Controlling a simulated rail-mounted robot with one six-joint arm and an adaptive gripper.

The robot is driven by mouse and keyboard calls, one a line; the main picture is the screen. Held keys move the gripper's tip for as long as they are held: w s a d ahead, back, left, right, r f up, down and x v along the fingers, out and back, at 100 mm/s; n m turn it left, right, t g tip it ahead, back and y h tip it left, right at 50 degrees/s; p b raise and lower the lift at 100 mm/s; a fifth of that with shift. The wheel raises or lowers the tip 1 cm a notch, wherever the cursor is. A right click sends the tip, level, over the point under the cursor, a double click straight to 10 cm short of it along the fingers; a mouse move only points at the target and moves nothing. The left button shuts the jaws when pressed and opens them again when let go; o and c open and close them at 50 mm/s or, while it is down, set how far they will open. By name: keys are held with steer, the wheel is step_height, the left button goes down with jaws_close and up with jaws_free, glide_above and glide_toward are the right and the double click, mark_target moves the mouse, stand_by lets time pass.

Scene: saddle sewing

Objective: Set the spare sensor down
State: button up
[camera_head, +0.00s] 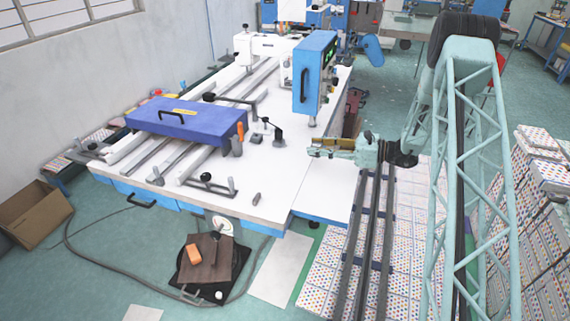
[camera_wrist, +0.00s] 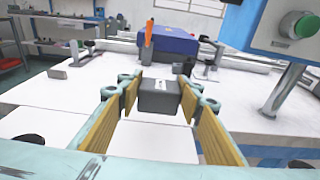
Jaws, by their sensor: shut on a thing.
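My gripper (camera_head: 316,148) is stretched out to the left over the right part of the white table. In the wrist view its yellow-padded fingers (camera_wrist: 160,90) are on either side of a dark grey block, the spare sensor (camera_wrist: 158,98), which sits between the fingertips with a small pale mark on its face. The sensor cannot be made out in the head view. The wrist view does not clearly show how high the sensor is above the white tabletop (camera_wrist: 80,95).
A blue machine head (camera_head: 313,72) with a green button (camera_wrist: 297,25) stands just behind my gripper. A purple-blue case (camera_head: 185,120) lies on rails to the left. Small dark fixtures (camera_head: 278,137) stand between. The front right tabletop (camera_head: 320,195) is bare.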

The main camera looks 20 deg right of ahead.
steer(key=shift+a, duration=0.15)
steer(key=b, duration=0.1)
glide_above(281, 176)
steer(key=d, duration=0.1)
steer(key=shift+w+d+f, duration=0.1)
steer(key=shift+w+f, duration=0.25)
steer(key=shift+f, duration=0.3)
steer(key=shift+s+a, duration=0.1)
steer(key=shift+a, duration=0.3)
steer(key=shift+a+f, duration=0.25)
steer(key=shift+f, duration=0.05)
steer(key=shift+f+b, duration=0.5)
steer(key=shift+f, duration=1.05)
steer(key=shift+s+f+b, duration=0.15)
steer(key=shift+f+b, duration=0.2)
steer(key=shift+f, duration=0.05)
